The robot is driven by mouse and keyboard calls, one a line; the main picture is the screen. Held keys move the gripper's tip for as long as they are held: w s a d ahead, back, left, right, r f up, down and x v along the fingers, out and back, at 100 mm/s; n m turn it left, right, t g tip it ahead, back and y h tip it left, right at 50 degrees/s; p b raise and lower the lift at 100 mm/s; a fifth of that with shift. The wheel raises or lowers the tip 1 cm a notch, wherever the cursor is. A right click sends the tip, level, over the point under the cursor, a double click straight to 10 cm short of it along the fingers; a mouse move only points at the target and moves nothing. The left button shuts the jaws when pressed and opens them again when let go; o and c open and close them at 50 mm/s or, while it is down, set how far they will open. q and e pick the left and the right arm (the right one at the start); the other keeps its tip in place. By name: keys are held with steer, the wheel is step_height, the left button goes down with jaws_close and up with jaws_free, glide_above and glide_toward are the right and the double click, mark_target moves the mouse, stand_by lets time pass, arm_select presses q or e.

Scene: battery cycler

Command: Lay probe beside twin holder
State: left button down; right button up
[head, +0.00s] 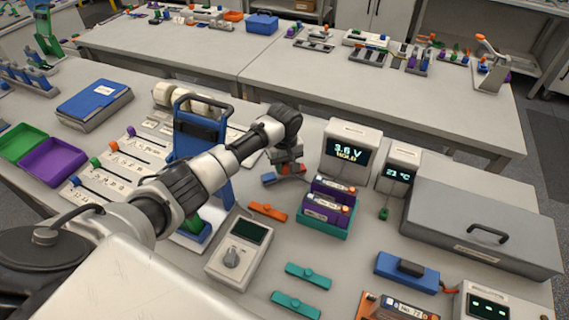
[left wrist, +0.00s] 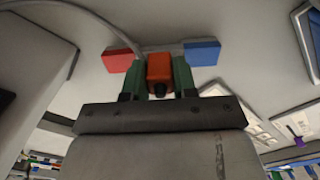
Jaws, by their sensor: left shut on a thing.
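My left gripper (head: 285,157) reaches down over the table, just left of the twin holder. It is shut on a small orange body with a dark tip, which looks like the probe (left wrist: 159,70); the green fingers grip it from both sides in the left wrist view. A red block (left wrist: 118,61) and a blue block (left wrist: 202,53) show on either side of it; I cannot tell whether they belong to it. The twin holder (head: 320,231), teal with purple bays, stands upright with two cells in it. My right gripper is not in view.
A meter reading 3.6 V (head: 350,153) stands behind the holder. An orange strip (head: 267,211) lies left of it, and a grey dial box (head: 238,250) in front. Two teal strips (head: 308,276) lie nearer. Table between holder and teal strips is clear.

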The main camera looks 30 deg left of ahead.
arm_select(q)
steer(key=shift+f, duration=0.2)
steer(key=shift+f, duration=0.15)
steer(key=c, duration=0.9)
jaws_free()
step_height(320, 180, up, 12)
steer(key=shift+r+b, duration=0.2)
steer(key=shift+b, duration=0.55)
